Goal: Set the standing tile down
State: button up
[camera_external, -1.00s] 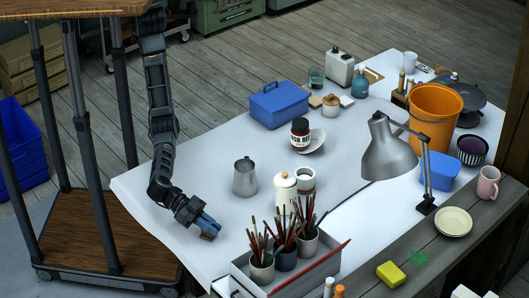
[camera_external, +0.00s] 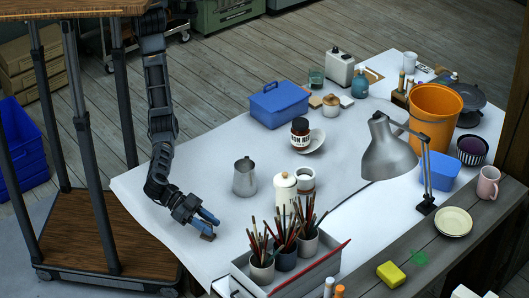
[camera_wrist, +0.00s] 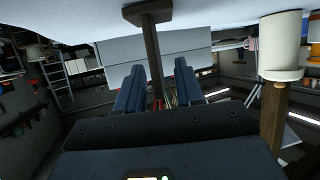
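A small brown tile (camera_external: 208,236) is by the fingertips of my gripper (camera_external: 208,221), on the white-covered table near its left front edge. It seems to lie flat or nearly so, but it is small and partly hidden by the fingers. In the wrist view, which looks upside down, a dark brown flat piece (camera_wrist: 138,13) rests against the white surface, beyond the fingertips.
A metal pitcher (camera_external: 244,178) stands behind my gripper, and a cream lidded canister (camera_external: 285,192) is to the right. A grey tray (camera_external: 318,271) with brush-filled cups is at the front right.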

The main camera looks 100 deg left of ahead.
jog(key=v, duration=1)
jog(key=shift+s+a, duration=0.25)
